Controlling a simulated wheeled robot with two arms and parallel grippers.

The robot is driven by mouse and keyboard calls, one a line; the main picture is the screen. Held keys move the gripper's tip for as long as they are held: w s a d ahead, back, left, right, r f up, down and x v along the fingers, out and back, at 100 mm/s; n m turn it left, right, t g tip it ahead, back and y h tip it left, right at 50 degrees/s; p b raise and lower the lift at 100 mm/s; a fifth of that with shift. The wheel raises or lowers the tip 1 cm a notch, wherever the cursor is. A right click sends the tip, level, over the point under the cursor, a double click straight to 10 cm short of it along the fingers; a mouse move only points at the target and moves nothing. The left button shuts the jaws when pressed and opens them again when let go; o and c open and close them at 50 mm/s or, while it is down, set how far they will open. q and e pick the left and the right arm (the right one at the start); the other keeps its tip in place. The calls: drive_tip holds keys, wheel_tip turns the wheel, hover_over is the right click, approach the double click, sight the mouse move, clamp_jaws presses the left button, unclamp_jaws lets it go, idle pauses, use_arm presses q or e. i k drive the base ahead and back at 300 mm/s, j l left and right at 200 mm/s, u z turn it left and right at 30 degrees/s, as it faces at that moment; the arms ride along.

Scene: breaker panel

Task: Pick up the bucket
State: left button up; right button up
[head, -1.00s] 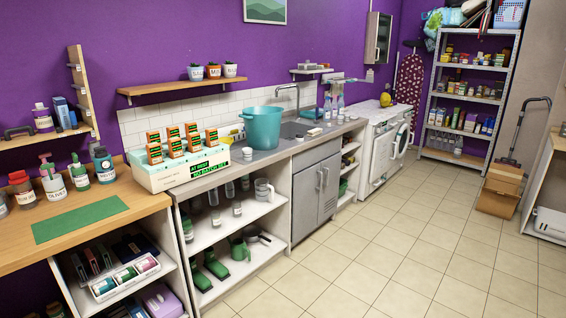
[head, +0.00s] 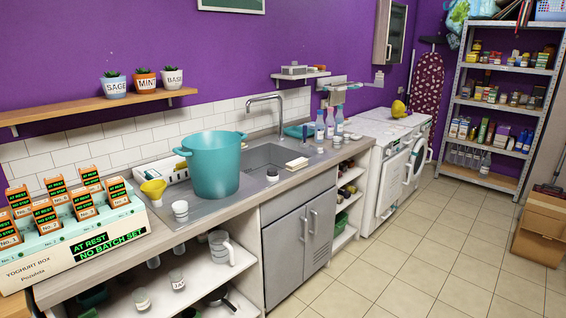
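The bucket (head: 215,167) is a teal, round, open-topped vessel with small side handles at its rim. It stands upright on the metal drainboard of the counter, just left of the sink basin (head: 270,158). Its inside is mostly hidden from this angle. Neither of my grippers shows in the head view.
A yellow funnel (head: 153,188) and a white cup (head: 181,210) stand close by the bucket. The yoghurt box (head: 75,240) with several labelled cards is at the left. A faucet (head: 268,108) rises behind the sink.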

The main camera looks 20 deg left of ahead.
sight(213, 158)
drive_tip(key=i+l+u, duration=0.1)
drive_tip(key=i+u, duration=0.2)
drive_tip(key=i, duration=0.2)
drive_tip(key=i+l+u, duration=0.3)
drive_tip(key=i, duration=0.15)
drive_tip(key=i+l+u, duration=0.2)
drive_tip(key=i+u, duration=0.15)
drive_tip(key=i, duration=0.15)
